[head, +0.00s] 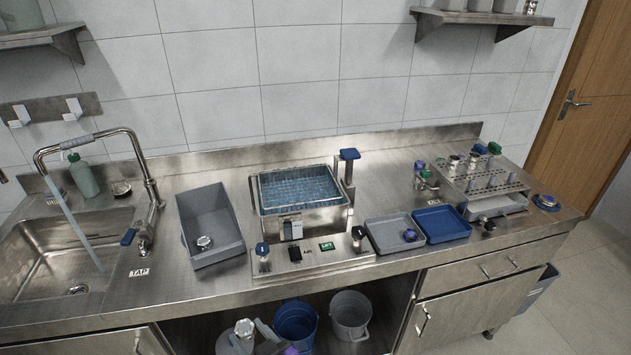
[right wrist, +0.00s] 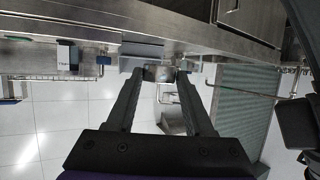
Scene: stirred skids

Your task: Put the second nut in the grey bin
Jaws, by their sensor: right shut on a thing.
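The grey bin (head: 222,255) stands on the steel bench between the sink and the water bath. One metal nut (head: 204,242) lies in its front part. My right gripper (head: 254,328) is low at the front of the bench, below the bin and in front of the open shelf space. It is shut on a silvery nut (head: 244,326), which also shows between the fingertips in the right wrist view (right wrist: 160,74). The fingers hide part of that nut. My left gripper is in neither view.
The bench's front edge (head: 190,307) lies between the held nut and the bin. A blue bucket (head: 295,322) and a grey bucket (head: 350,316) stand underneath. The tap (head: 150,190) rises left of the bin; the water bath (head: 300,190) stands right of it.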

